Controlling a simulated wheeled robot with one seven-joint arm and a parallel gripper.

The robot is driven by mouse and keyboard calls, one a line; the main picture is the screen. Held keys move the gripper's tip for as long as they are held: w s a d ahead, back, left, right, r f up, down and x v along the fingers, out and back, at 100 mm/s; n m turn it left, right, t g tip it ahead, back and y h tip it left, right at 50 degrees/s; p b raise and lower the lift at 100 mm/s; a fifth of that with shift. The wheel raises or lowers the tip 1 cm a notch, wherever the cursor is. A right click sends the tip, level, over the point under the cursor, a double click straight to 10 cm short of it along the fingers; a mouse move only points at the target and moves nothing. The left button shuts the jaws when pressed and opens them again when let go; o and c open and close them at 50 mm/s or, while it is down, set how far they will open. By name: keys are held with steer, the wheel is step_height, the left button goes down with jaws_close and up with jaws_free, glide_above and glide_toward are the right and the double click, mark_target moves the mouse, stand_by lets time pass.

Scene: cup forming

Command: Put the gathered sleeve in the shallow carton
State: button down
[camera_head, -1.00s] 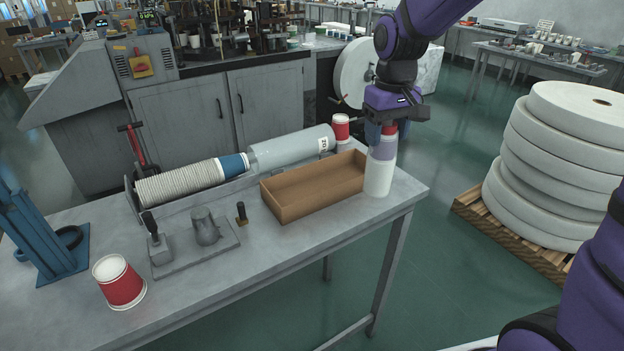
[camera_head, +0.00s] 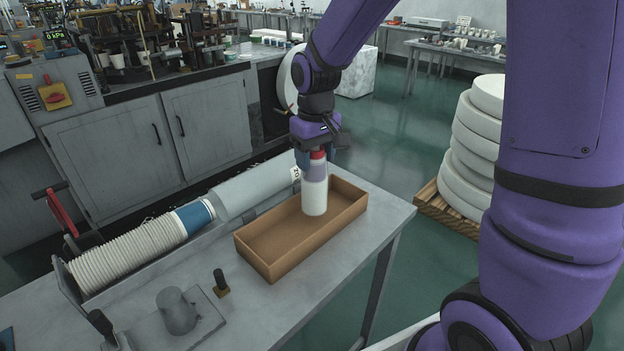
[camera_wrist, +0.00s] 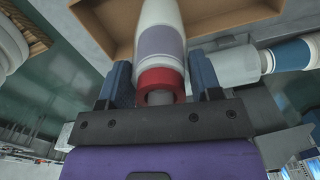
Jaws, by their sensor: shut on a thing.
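My gripper (camera_head: 317,160) is shut on the gathered sleeve (camera_head: 315,197), an upright stack with a white lower part, a lavender band and a red top. The jaws grip it near the red end, one finger on each side in the wrist view, where the sleeve (camera_wrist: 158,45) points away from my gripper (camera_wrist: 160,85). The shallow carton (camera_head: 255,258) is an open brown box on the bench. The sleeve stands over its right part, inside the rim outline. I cannot tell if its bottom touches the carton floor. The carton also shows in the wrist view (camera_wrist: 100,22).
A trough with a row of nested white cups (camera_head: 130,248), a blue-banded cup (camera_head: 195,215) and a grey cylinder (camera_head: 250,188) lies behind the carton. A metal fixture (camera_head: 178,310) and small black-handled stamp (camera_head: 220,283) stand in front left. The bench's right end is clear.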

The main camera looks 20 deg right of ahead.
mark_target(316, 173)
steer(key=shift+f, duration=2.3)
steer(key=shift+c, duration=1.5)
jaws_free()
step_height(316, 173, up, 11)
steer(key=shift+f, duration=0.15)
steer(key=shift+s+d+r, duration=0.1)
steer(key=shift+r, duration=0.7)
steer(key=s+d+r+m+t, duration=0.1)
steer(key=s+d+r, duration=0.1)
steer(key=s, duration=0.5)
steer(key=s+d+r+m+t, duration=0.1)
steer(key=s+d+r+t, duration=0.1)
steer(key=s, duration=0.6)
steer(key=s+d+r+t, duration=0.1)
steer(key=s+r, duration=0.3)
steer(key=s, duration=0.4)
steer(key=shift+d+r+m+t, duration=0.35)
steer(key=shift+d+m+t, duration=0.05)
steer(key=shift+t, duration=0.3)
